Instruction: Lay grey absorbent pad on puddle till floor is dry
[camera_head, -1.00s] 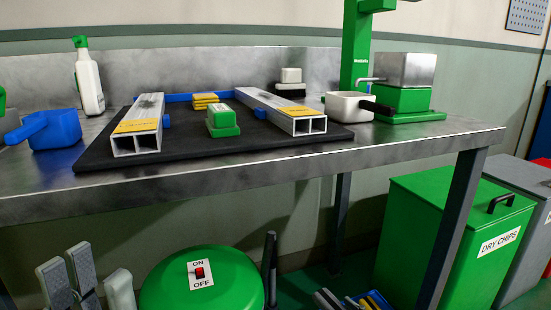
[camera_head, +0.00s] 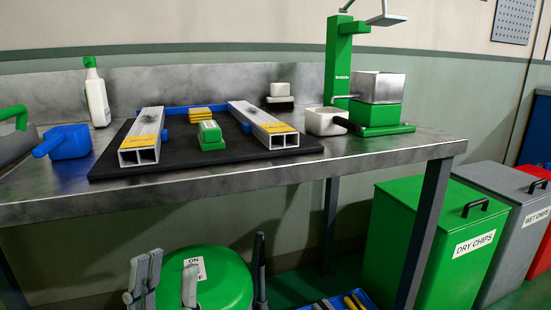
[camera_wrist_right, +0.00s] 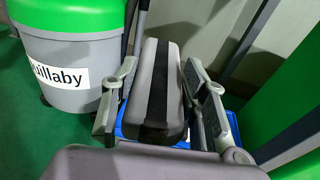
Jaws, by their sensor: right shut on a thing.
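In the right wrist view, my right gripper (camera_wrist_right: 160,110) is shut on a grey block-shaped pad (camera_wrist_right: 153,85) with a black strip along its middle. The pad is above a blue tray. My left gripper (camera_head: 168,280) is low in the head view, in front of the green vacuum lid. Its grey fingers are apart, with nothing seen between them. My right gripper and the pad do not show in the head view. No puddle can be made out on the green floor (camera_wrist_right: 20,140).
A vacuum with a green lid (camera_head: 215,285) stands below the steel bench (camera_head: 250,180); its grey drum (camera_wrist_right: 75,75) shows in the right wrist view. The blue tray (camera_head: 367,299) holds tools. A green dry chips bin (camera_head: 405,235) and grey wet chips bin (camera_head: 500,230) stand right.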

